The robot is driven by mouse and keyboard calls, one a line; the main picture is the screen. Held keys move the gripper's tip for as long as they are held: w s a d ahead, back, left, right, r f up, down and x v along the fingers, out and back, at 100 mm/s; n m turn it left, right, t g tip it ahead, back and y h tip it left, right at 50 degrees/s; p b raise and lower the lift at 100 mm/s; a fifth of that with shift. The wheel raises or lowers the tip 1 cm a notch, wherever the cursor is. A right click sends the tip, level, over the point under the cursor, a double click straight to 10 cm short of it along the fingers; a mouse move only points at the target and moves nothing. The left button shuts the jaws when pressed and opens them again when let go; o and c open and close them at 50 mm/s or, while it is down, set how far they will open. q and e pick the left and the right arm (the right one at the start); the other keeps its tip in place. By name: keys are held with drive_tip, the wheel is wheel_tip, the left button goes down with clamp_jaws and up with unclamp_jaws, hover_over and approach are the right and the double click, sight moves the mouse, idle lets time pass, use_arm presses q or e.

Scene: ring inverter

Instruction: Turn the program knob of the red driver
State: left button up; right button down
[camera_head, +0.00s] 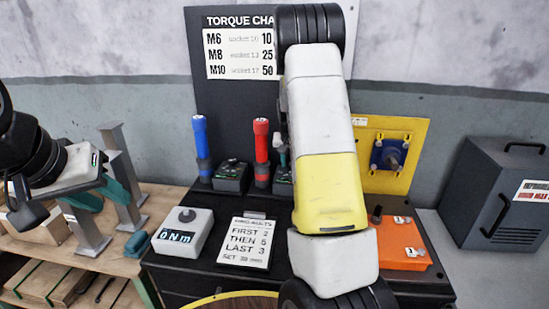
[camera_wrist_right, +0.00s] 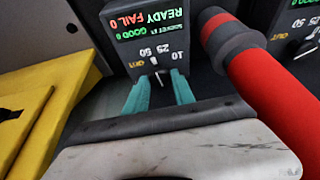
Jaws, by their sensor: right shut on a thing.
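The red driver (camera_head: 262,146) stands upright on the black bench panel; in the right wrist view it (camera_wrist_right: 270,95) slants along the right side. Beside it is a dark control box (camera_wrist_right: 148,38) with a READY/FAIL display, marked 10, 25, 50 and OUT around a small knob (camera_wrist_right: 160,75). My right gripper (camera_wrist_right: 160,92) is shut on this knob, teal fingers on either side. The knob's pale pointer is near the 25 and 50 marks; its exact setting is unclear. In the head view my right arm hides most of this box. My left gripper (camera_head: 118,192) is at the left, above the bench.
A blue driver (camera_head: 201,148) and its control box (camera_head: 230,176) stand left of the red driver. A torque chart (camera_head: 238,50) hangs behind. A 0 Nm meter (camera_head: 182,234), instruction card (camera_head: 244,243), orange box (camera_head: 403,245), yellow plate (camera_head: 412,135) and grey metal posts (camera_head: 88,228) stand around.

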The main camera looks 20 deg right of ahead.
drive_tip(key=shift+w+a+m+g+h, duration=0.1)
drive_tip(key=shift+m+g+h, duration=0.2)
drive_tip(key=shift+m, duration=0.7)
drive_tip(key=shift+a+m+g+h, duration=0.15)
drive_tip(key=shift+m+h, duration=0.25)
drive_tip(key=shift+m, duration=0.6)
drive_tip(key=shift+d, duration=0.15)
drive_tip(key=c, duration=1.1)
unclamp_jaws()
drive_tip(key=shift+o, duration=0.2)
drive_tip(key=shift+r, duration=0.1)
drive_tip(key=v, duration=0.7)
drive_tip(key=shift+r, duration=0.3)
